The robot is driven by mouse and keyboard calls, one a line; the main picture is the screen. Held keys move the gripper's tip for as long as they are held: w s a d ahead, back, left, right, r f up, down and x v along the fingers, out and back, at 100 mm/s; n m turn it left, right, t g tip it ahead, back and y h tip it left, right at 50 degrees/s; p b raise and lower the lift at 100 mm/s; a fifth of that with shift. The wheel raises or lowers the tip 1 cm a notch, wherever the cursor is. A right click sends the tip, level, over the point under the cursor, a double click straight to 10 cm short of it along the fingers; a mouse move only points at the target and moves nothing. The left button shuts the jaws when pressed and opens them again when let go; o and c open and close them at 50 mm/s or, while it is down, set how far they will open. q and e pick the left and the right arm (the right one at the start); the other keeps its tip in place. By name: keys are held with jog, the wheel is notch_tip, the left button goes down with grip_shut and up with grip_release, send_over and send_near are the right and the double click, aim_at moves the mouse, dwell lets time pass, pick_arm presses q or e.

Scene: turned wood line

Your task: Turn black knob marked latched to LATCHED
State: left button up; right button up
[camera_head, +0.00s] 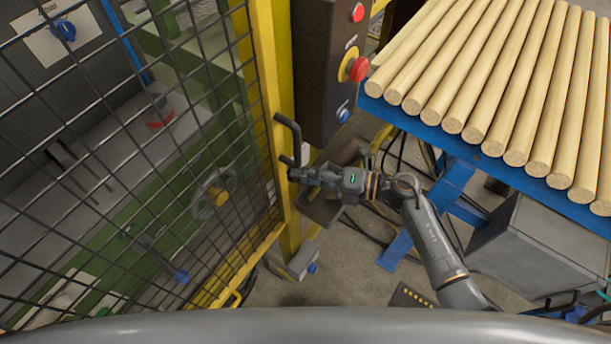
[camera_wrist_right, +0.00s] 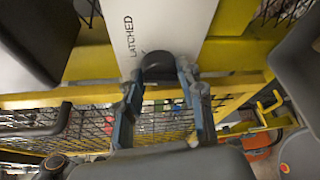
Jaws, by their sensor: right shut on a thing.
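The black knob (camera_wrist_right: 158,66) sits at the lower end of a white plate (camera_wrist_right: 165,22) marked LATCHED in the right wrist view. The lettering reads sideways there, left of the knob, with a small mark near it. My right gripper (camera_wrist_right: 160,80) has its two fingers on either side of the knob and is shut on it. In the head view my right gripper (camera_head: 298,173) reaches the yellow post beside the mesh door, just below a dark bent handle (camera_head: 289,138). The knob cannot be made out in that view. My left gripper is not in view.
A dark control box (camera_head: 325,80) with a red mushroom button (camera_head: 358,69) stands above my right gripper. Wooden rods (camera_head: 500,80) lie on a blue rack (camera_head: 470,150) to the right. The mesh door (camera_head: 130,150) fills the left.

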jog(key=shift+f+m+t+y+b, duration=0.2)
jog(key=shift+m+y+b, duration=0.55)
jog(key=shift+m, duration=1)
jog(key=shift+f+m+t+y+b, duration=0.2)
jog(key=shift+m+y+b, duration=0.5)
jog(key=shift+m, duration=1.05)
jog(key=o, duration=0.9)
jog(key=v, duration=1.2)
